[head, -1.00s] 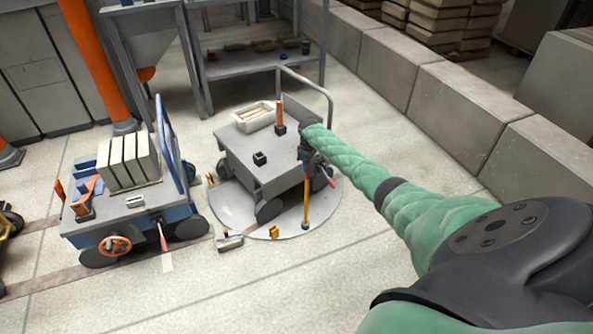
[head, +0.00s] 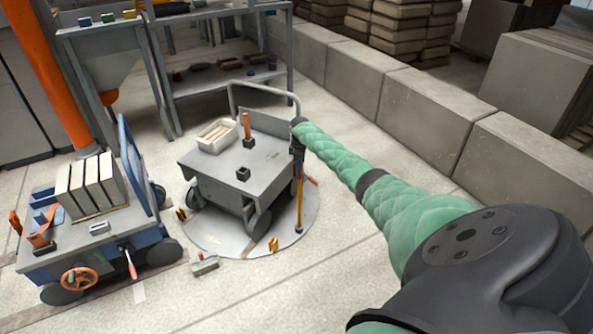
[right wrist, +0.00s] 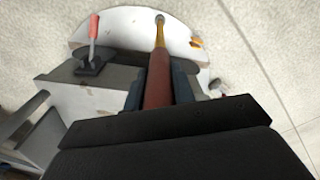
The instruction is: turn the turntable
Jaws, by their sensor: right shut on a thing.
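The turntable (head: 222,240) is a round grey plate set in the floor, with a grey cart (head: 216,170) standing on it. A yellow bar (head: 299,205) stands near the plate's front right edge; the right wrist view shows its yellow lower part (right wrist: 160,35) and its red-brown upper part (right wrist: 158,80). My right gripper (head: 297,148) is shut on the bar's upper part, beside the cart's right corner. A red-handled lever (right wrist: 92,30) on a dark base shows left of the bar in the right wrist view. My left gripper is out of view.
A blue cart (head: 60,262) with upright grey slabs (head: 92,186) stands close at the left. Small yellow pieces (head: 273,244) and a grey block (head: 204,265) lie by the plate's rim. A concrete block wall (head: 415,105) runs behind at right.

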